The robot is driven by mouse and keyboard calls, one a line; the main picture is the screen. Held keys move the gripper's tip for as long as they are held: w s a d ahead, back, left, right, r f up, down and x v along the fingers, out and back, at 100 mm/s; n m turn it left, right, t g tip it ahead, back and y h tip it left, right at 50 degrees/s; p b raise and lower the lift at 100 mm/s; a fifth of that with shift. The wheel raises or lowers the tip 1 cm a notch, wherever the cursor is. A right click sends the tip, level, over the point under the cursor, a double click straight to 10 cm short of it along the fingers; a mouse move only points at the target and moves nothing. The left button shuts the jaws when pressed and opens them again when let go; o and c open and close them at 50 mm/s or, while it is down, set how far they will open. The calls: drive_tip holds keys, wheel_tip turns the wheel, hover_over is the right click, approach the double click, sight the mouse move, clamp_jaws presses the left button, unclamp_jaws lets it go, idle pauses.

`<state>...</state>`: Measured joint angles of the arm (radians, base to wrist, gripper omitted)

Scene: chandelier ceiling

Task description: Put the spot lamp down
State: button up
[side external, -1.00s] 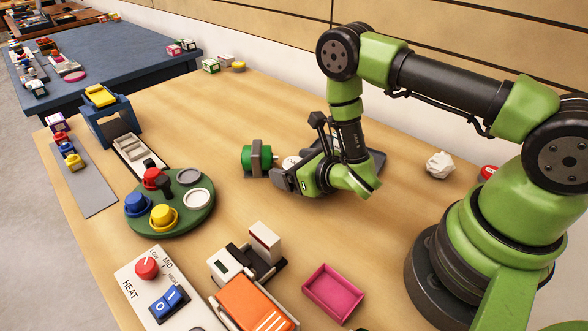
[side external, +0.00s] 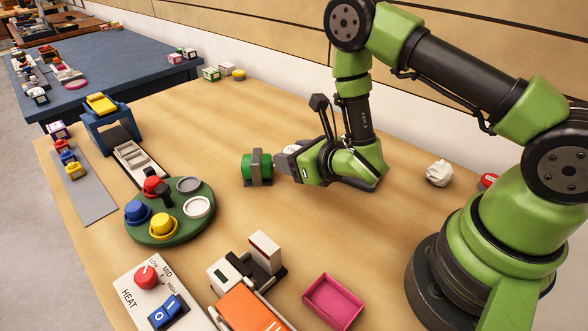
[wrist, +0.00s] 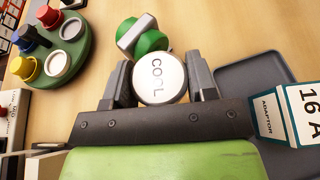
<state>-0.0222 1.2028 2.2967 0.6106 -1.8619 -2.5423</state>
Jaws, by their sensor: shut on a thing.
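The spot lamp appears to be the round item with a white face marked "COOL" (wrist: 158,78) in the wrist view. My gripper (wrist: 161,85) is shut on it, one finger on each side of the disc. In the side external view, my gripper (side external: 290,163) is low over the table's middle, and only a little of the lamp's white face (side external: 287,149) shows. I cannot tell whether its underside touches the table. Its lower body is hidden.
A green cylinder in a grey bracket (side external: 250,167) is close to my fingertips on the left. A round green stand with coloured knobs (side external: 180,235) is further left. A dark tray (wrist: 237,84) and an adaptor box (wrist: 285,118) are right in the wrist view. A pink tray (side external: 334,302) is in front.

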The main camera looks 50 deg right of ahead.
wheel_tip(320, 180, up, 4)
drive_tip(key=shift+w+r, duration=0.1)
drive_tip(key=shift+r, duration=0.2)
drive_tip(key=shift+w+r, duration=0.1)
drive_tip(key=shift+w, duration=0.25)
drive_tip(key=w+n+y, duration=0.3)
drive_tip(key=w, duration=0.6)
drive_tip(key=n+g+y, duration=0.1)
drive_tip(key=y, duration=0.1)
hover_over(268, 144)
wheel_tip(268, 144, down, 10)
drive_tip(key=shift+r, duration=0.2)
drive_tip(key=shift+f, duration=0.15)
drive_tip(key=o, duration=1)
